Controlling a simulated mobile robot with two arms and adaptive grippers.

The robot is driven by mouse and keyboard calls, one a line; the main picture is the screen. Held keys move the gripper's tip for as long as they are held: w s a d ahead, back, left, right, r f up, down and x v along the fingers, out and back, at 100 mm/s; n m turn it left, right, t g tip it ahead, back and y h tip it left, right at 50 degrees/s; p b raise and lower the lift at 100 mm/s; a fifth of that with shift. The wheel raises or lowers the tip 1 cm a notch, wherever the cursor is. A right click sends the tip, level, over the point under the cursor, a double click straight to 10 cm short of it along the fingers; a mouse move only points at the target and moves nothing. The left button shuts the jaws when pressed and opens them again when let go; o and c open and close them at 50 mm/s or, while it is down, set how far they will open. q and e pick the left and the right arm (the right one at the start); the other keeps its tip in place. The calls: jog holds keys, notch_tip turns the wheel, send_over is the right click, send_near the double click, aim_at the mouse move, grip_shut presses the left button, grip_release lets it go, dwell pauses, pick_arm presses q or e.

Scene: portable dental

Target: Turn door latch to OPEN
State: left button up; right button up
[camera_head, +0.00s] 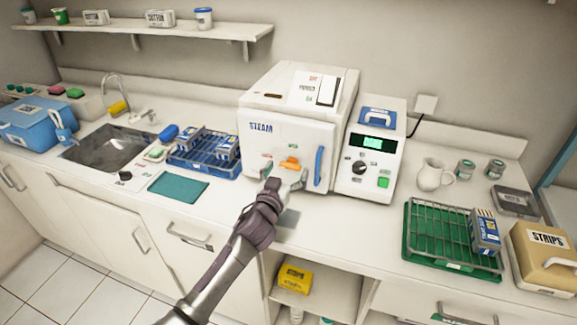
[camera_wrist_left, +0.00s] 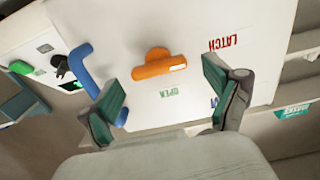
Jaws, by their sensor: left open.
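The door latch is an orange knob (camera_head: 290,163) on the front door of the white steam sterilizer (camera_head: 272,140). In the left wrist view the orange latch (camera_wrist_left: 158,66) lies just beyond the fingertips, with a green OPEN label and a red LATCH label near it. A blue door handle (camera_head: 319,167) stands to the right of the latch in the head view. My left gripper (camera_head: 285,184) is open and empty in front of the door, a little below the latch. In the left wrist view its fingers (camera_wrist_left: 165,95) are spread wide, apart from the latch. My right gripper does not show.
A white control unit (camera_head: 372,155) with a green display stands right of the sterilizer. A blue rack (camera_head: 204,158) is to its left, and a green rack (camera_head: 432,232) to the right. A yellow box (camera_head: 294,278) sits on the shelf below.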

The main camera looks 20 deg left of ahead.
pick_arm(q)
jog(key=shift+w, duration=0.6)
jog(key=c, duration=1.1)
jog(key=shift+c, duration=0.2)
